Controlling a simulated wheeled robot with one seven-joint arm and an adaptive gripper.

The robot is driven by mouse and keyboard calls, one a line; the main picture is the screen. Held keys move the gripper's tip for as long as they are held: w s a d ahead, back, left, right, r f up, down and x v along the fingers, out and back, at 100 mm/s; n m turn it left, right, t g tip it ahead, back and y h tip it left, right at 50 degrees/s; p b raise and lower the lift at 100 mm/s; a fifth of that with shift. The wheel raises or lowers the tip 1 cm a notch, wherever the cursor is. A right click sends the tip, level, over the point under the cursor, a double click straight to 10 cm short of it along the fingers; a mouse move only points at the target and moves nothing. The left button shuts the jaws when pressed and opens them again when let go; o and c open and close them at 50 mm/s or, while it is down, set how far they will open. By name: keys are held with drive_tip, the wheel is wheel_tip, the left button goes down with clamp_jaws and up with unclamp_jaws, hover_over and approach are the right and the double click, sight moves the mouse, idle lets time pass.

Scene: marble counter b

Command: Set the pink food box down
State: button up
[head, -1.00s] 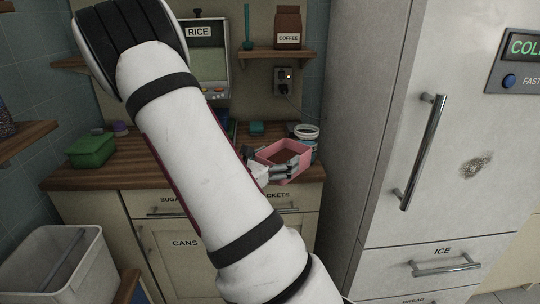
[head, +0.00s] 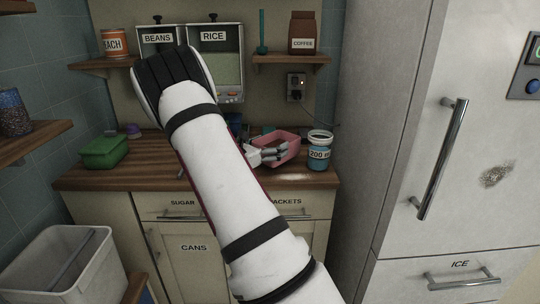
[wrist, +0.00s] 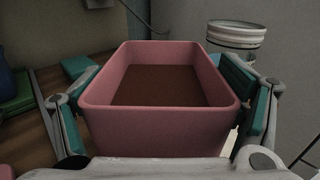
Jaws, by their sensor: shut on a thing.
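The pink food box (head: 289,143) is an open-topped tub with brown contents, seen over the wooden counter (head: 310,183) in the head view. My gripper (head: 270,154) is shut on it. In the wrist view the pink box (wrist: 160,137) sits between the two teal-padded fingers, one on each side, and looks about level. Its underside is hidden, so I cannot tell whether it touches the counter. My arm hides part of the counter to the left of the box.
A blue jar marked 200 (head: 319,152) stands just right of the box. The rice dispenser (head: 215,62) and a shelf with a coffee bag (head: 303,33) are behind. A fridge (head: 430,150) stands right.

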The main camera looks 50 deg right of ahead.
drive_tip(key=shift+f, duration=1.7)
drive_tip(key=shift+f, duration=0.15)
drive_tip(key=o, duration=1.3)
